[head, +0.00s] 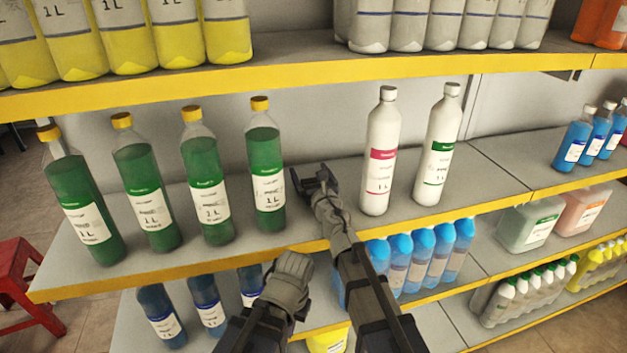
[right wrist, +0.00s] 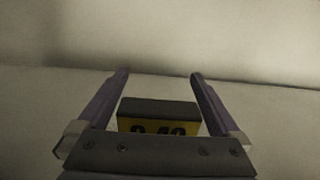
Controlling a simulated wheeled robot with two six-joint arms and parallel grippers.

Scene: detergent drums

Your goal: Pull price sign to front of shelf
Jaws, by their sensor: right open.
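The price sign (right wrist: 158,114) shows in the right wrist view as a small block with a dark top and a yellow face with dark, partly cut-off digits. It lies between the two spread fingers of my right gripper (right wrist: 160,78), with a gap on each side. In the head view my right gripper (head: 316,181) is open over the middle shelf (head: 335,228), between the green bottles and the white bottles. I cannot make out the sign there. My left gripper (head: 294,268) is lower, in front of the shelf's yellow edge; its fingers are not clear.
Several green bottles (head: 205,182) stand left of my right gripper. A white bottle with a red label (head: 381,150) stands close on its right, beside one with a green label (head: 437,150). An upper shelf edge (head: 290,74) runs above. Blue bottles (head: 422,255) stand below.

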